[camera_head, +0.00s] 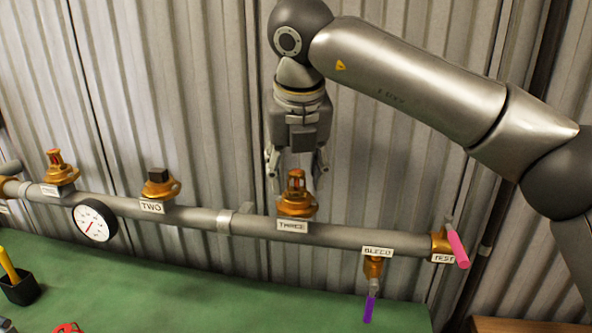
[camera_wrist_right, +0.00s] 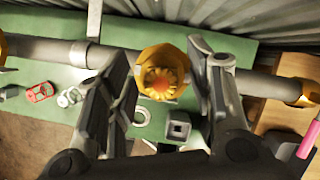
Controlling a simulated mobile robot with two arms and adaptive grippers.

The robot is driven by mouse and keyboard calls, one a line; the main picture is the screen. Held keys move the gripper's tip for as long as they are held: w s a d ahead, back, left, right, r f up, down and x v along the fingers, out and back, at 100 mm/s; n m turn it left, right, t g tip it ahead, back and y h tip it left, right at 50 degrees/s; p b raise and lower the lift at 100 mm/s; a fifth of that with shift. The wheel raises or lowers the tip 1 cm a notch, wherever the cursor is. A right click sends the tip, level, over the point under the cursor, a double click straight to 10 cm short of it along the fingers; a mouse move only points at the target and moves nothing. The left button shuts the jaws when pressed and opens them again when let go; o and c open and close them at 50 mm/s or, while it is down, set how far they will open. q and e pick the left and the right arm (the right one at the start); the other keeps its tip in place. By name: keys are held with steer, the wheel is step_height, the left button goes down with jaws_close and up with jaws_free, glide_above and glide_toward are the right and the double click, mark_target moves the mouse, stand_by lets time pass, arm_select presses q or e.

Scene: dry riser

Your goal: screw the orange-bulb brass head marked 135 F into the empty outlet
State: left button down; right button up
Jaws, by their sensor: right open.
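A brass head with an orange-red bulb (camera_head: 296,184) stands upright in the outlet labelled THREE; it also shows from above in the right wrist view (camera_wrist_right: 162,82). Its 135 F marking is not readable. My right gripper (camera_head: 296,165) points down just above it, open, with one finger on each side of the head and gaps visible. Outlet TWO (camera_head: 160,187) carries a dark square-topped piece. Another brass head with a red bulb (camera_head: 57,165) stands on the outlet at the left. No clearly empty outlet shows. My left gripper is not in view.
The grey pipe (camera_head: 335,237) runs above a green bench (camera_head: 200,290), before a corrugated wall. A gauge (camera_head: 95,221), purple-handled bleed valve (camera_head: 370,305) and pink-handled test valve (camera_head: 458,248) stick out. A black cup (camera_head: 20,290) holds a yellow-handled tool. Loose rings (camera_wrist_right: 142,117) lie below.

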steer(key=n+y, duration=0.1)
steer(key=n, duration=0.1)
steer(key=shift+a+r+n+p, duration=0.1)
steer(key=shift+n+p, duration=0.3)
steer(key=n+y+p, duration=0.1)
steer(key=n, duration=0.2)
steer(key=shift+g, duration=0.4)
steer(key=shift+n, duration=0.4)
steer(key=shift+c, duration=0.2)
